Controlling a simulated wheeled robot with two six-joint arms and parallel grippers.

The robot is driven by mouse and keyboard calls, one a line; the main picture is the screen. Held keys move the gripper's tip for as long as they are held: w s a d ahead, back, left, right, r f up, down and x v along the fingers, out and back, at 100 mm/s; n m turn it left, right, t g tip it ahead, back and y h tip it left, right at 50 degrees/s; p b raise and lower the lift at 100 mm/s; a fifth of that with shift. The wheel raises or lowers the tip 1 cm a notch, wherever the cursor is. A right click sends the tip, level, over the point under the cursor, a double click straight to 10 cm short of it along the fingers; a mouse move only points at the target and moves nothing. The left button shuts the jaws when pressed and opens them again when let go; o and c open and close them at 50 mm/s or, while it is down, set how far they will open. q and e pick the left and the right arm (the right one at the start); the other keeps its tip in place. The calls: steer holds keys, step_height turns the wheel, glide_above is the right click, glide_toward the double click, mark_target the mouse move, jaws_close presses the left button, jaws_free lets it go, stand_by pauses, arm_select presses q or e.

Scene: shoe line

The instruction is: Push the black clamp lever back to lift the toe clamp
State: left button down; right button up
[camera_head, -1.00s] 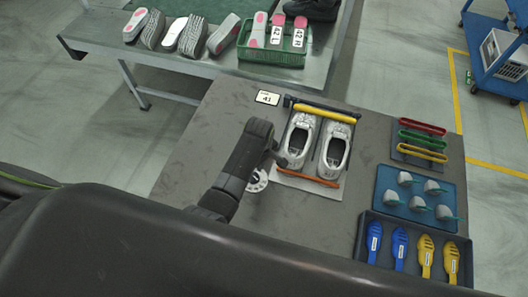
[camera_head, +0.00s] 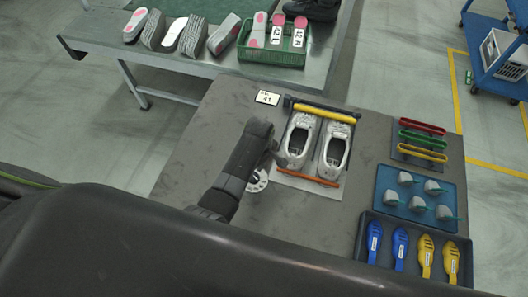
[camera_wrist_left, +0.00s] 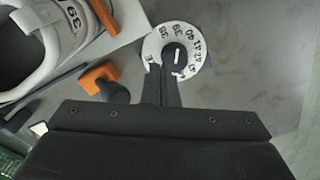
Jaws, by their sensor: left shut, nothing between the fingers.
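Two grey shoes (camera_head: 316,145) sit side by side on a light plate, with a yellow bar (camera_head: 325,112) across their far ends and an orange bar (camera_head: 307,176) across their near ends. A black part (camera_head: 287,101) shows at the yellow bar's left end. My left gripper (camera_head: 270,163) is shut and empty, left of the shoes, over a white number dial (camera_head: 257,181). The left wrist view shows its fingers (camera_wrist_left: 160,70) at the dial's edge (camera_wrist_left: 152,48). A black knob (camera_wrist_left: 116,93) and orange end piece (camera_wrist_left: 98,77) are beside them. I cannot tell whether the knob is the clamp lever.
A number card (camera_head: 267,97) lies behind the fixture. To the right are coloured bands (camera_head: 422,140), a blue tray (camera_head: 384,181) of grey parts and a dark tray (camera_head: 366,222) of blue and yellow pieces. Grey table surface is clear left of my arm.

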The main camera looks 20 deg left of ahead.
stand_by(0.4)
arm_select(q)
steer(key=shift+w+b, duration=0.7)
steer(key=shift+w, duration=0.6)
steer(key=shift+w+r, duration=0.1)
steer(key=shift+w, duration=0.1)
